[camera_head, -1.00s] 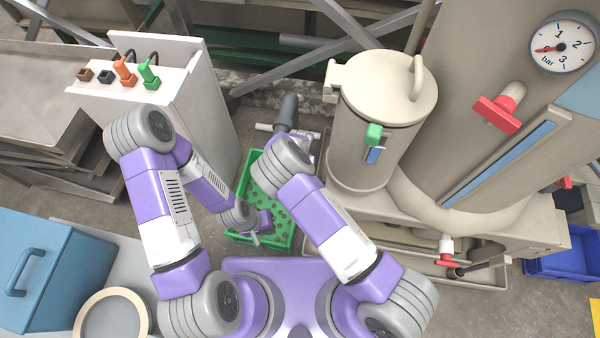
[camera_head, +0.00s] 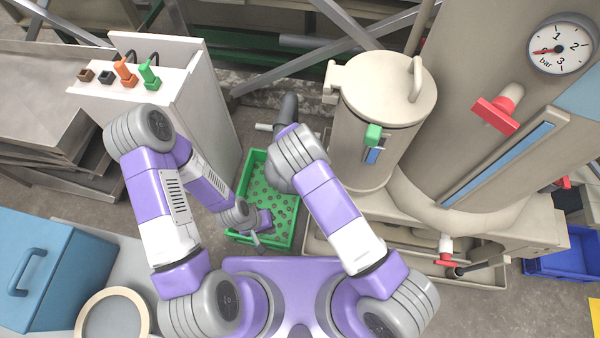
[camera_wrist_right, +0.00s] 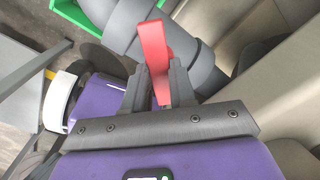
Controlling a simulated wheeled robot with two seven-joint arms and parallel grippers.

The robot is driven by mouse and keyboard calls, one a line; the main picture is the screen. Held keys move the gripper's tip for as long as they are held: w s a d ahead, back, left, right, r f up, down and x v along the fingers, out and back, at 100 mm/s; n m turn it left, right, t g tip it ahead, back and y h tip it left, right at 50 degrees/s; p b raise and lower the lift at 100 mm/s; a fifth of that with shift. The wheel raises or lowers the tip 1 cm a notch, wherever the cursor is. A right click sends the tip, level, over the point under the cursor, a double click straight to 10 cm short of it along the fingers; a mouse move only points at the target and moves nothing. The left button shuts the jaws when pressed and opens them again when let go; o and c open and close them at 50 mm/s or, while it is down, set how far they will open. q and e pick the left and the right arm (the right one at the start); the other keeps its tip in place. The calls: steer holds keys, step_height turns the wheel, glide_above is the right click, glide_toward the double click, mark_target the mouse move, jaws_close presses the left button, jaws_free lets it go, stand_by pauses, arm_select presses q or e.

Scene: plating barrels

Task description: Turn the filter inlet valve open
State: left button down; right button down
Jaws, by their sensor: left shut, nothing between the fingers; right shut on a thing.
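In the right wrist view a red valve handle (camera_wrist_right: 154,50) stands on a grey pipe fitting (camera_wrist_right: 200,65). My right gripper (camera_wrist_right: 159,75) is shut on this handle, with one finger on each side of it. In the head view my right arm hides this gripper and the handle; part of a grey pipe (camera_head: 288,107) shows just behind the arm. My left gripper (camera_head: 257,238) is shut and empty, low over the front of the green crate.
The green perforated crate (camera_head: 289,238) lies below my arms. A beige lidded canister (camera_head: 352,150) stands just right of my right arm. A larger tank has a pressure gauge (camera_head: 562,46) and a red-handled valve (camera_head: 494,114). A white cabinet (camera_head: 195,95) stands left.

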steer(key=n, duration=0.4)
steer(key=shift+n, duration=2.2)
steer(key=c, duration=0.9)
jaws_free()
step_height(320, 180, up, 8)
steer(key=p, duration=0.2)
steer(key=shift+f+p, duration=0.2)
steer(key=shift+p, duration=0.1)
